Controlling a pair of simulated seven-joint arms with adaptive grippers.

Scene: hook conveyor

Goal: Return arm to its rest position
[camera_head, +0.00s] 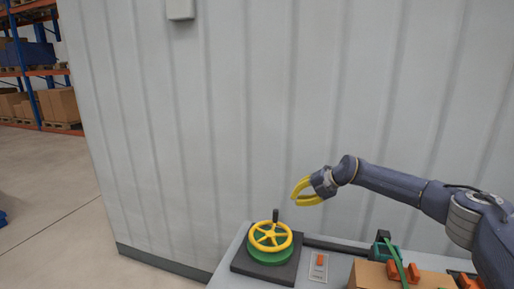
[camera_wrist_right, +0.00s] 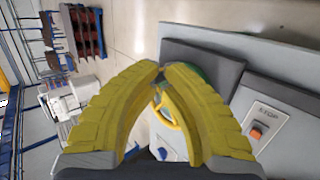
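My right arm reaches in from the right in the head view. Its yellow-fingered right gripper (camera_head: 295,197) is in the air, above and to the right of a yellow handwheel (camera_head: 270,237), apart from it. In the right wrist view the gripper's fingertips (camera_wrist_right: 161,70) meet or nearly meet, with nothing held between them. The handwheel sits on a green base (camera_head: 268,256) and has a dark upright handle (camera_head: 275,215). Part of the yellow wheel (camera_wrist_right: 168,112) shows between the fingers in the wrist view; the rest is hidden. My left gripper is not in view.
The grey bench (camera_head: 227,268) carries a panel with an orange switch (camera_head: 320,260), marked STOP in the wrist view (camera_wrist_right: 257,130). A cardboard box (camera_head: 372,277) and a green device (camera_head: 384,246) stand at the right. A ribbed grey wall (camera_head: 250,110) rises behind; shelving (camera_head: 35,70) is far left.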

